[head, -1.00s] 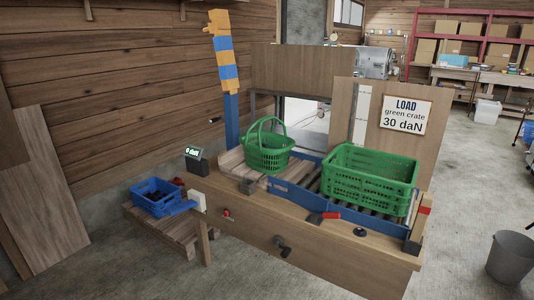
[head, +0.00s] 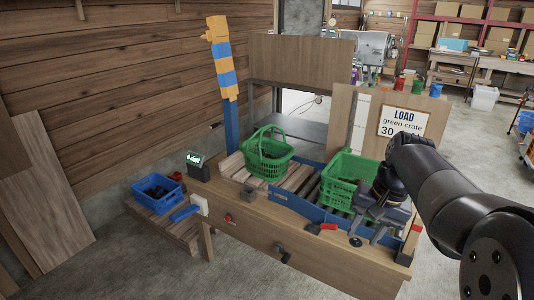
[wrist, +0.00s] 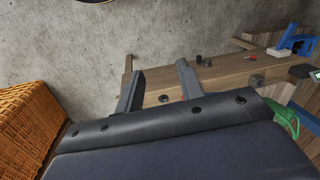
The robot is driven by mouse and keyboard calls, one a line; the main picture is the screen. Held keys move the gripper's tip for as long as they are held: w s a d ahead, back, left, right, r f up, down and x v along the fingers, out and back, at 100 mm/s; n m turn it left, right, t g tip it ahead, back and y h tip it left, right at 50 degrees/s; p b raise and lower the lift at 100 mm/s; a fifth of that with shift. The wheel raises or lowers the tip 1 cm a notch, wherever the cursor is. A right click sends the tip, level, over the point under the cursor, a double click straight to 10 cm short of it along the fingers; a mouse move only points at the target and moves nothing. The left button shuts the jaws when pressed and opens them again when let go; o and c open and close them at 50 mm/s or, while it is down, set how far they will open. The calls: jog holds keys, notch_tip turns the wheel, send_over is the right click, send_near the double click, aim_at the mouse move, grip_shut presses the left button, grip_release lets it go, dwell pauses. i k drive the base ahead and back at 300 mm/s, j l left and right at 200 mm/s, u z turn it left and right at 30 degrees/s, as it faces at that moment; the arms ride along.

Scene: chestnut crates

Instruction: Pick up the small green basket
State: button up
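The small green basket (head: 266,166) stands upright on the wooden slats at the bench's left part, its hoop handle raised. Dark contents seem to show inside it. The larger green crate (head: 338,183) sits to its right on the roller track, partly hidden by my arm. My gripper (head: 367,232) is over the bench's right front, in front of the crate and apart from the basket. In the wrist view my gripper (wrist: 159,70) has its two fingers spread, nothing between them. A green piece (wrist: 286,118) shows at that view's right edge; I cannot tell which container it is.
A blue crate (head: 160,204) with dark contents stands on a low pallet at left. A small display (head: 197,166) and a blue-orange post (head: 228,90) stand near the basket. The sign board (head: 400,122) rises behind the green crate. An orange wicker surface (wrist: 30,130) shows in the wrist view.

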aim_at(267, 159)
jog(key=i+j+z, duration=0.1)
jog(key=i+j, duration=0.35)
jog(key=i+j+z, duration=0.1)
jog(key=i+j, duration=0.35)
jog(key=i+j+z, duration=0.1)
jog(key=i+j, duration=0.4)
jog(key=i+j+z, duration=0.15)
jog(key=i+j, duration=0.3)
jog(key=i+j+z, duration=0.1)
jog(key=i+j, duration=0.3)
jog(key=j, duration=0.3)
